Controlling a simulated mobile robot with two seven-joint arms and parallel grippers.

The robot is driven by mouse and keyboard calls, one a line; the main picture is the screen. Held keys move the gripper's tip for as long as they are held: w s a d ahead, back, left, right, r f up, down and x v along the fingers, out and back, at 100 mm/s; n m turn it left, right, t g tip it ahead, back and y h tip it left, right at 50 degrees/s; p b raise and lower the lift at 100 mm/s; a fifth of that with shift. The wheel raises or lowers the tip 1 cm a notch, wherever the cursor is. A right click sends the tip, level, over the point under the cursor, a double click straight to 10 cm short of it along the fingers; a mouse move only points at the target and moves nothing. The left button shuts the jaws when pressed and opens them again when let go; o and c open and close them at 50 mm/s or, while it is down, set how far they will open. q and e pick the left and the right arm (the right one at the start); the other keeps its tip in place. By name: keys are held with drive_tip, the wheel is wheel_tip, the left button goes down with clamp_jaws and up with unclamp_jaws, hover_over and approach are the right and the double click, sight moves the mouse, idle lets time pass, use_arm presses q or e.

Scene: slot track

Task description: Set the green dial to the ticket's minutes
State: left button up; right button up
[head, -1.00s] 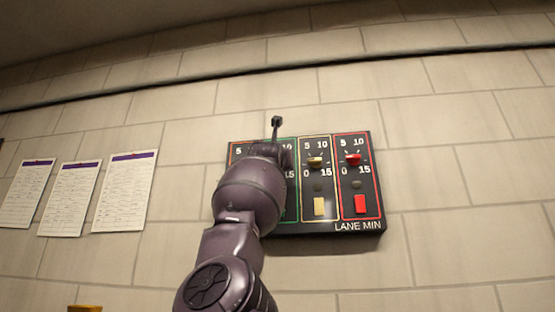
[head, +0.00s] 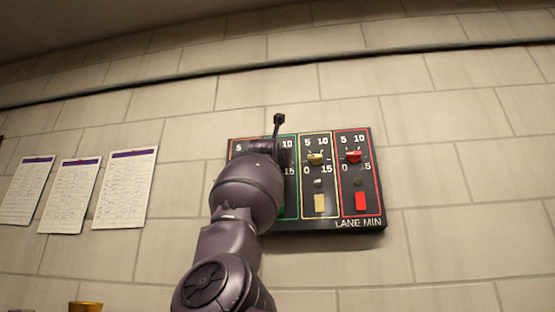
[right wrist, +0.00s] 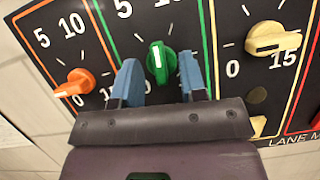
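The green dial (right wrist: 160,62) shows in the right wrist view, on a black panel, with its white mark pointing up and slightly left. My right gripper (right wrist: 158,78) is open, its two blue fingers on either side of the green dial with gaps to it. In the head view my right arm covers the green dial and much of the panel (head: 358,229). Three paper sheets hang on the wall at the left: one (head: 125,190), another (head: 70,197) and a third (head: 27,192). Their writing is too small to read. My left gripper is not in view.
An orange dial (right wrist: 75,82) sits left of the green one and a yellow dial (right wrist: 268,40) right of it. The red dial (head: 353,157) is at the panel's right. Yellow (head: 320,203) and red (head: 361,203) buttons sit below. A yellow object (head: 85,307) shows at the bottom edge.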

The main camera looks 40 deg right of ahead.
use_arm(q)
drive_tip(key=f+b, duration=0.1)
drive_tip(key=b, duration=0.1)
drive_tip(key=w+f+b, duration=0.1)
drive_tip(key=b, duration=0.1)
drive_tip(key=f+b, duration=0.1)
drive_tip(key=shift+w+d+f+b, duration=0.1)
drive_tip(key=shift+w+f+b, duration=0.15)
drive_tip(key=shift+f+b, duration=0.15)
use_arm(e)
drive_tip(key=v, duration=1)
drive_tip(key=shift+s+a, duration=0.25)
drive_tip(key=shift+o, duration=0.3)
drive_tip(key=shift+f, duration=0.2)
